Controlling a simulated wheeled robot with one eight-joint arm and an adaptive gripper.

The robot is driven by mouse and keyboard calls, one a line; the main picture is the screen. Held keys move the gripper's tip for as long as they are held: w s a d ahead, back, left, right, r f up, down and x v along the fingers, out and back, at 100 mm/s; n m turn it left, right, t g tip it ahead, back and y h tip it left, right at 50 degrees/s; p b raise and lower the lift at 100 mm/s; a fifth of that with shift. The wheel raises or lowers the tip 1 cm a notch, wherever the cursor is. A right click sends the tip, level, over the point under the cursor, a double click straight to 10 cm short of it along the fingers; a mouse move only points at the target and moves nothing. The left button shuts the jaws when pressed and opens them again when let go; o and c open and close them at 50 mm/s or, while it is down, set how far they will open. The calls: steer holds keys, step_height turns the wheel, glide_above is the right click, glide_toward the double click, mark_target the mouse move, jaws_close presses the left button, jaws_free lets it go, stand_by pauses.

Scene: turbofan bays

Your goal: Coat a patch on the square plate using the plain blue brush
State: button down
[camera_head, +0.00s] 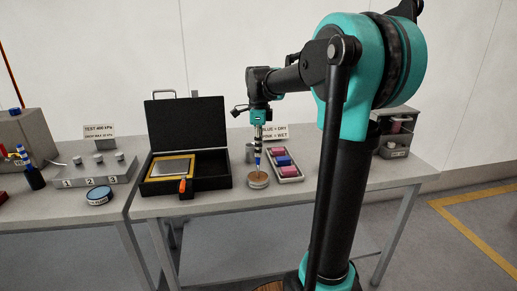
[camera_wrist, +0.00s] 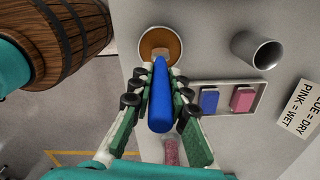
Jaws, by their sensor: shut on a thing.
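My gripper (camera_head: 258,142) is shut on the blue brush and points down over the table. The plain blue brush (camera_wrist: 161,105) lies between the fingers (camera_wrist: 161,78), its pale tip reaching over the round pot. It also shows in the head view (camera_head: 257,163). The pot (camera_head: 258,184) is low and holds something amber-brown (camera_wrist: 160,42). I cannot tell whether the bristles touch the contents. The square plate (camera_head: 172,167) is grey with a yellow border and lies in the open black case (camera_head: 215,183), to the left of my gripper.
A tray (camera_wrist: 262,86) of pink and blue blocks stands right of the pot, with a metal cup (camera_wrist: 258,50) behind. A sign (camera_wrist: 299,108) reads blue dry, pink wet. An orange-handled item (camera_head: 182,186) is at the case front. A barrel (camera_wrist: 72,38) shows in the wrist view.

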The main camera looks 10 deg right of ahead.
stand_by(0.5)
steer(key=shift+r, duration=3.45)
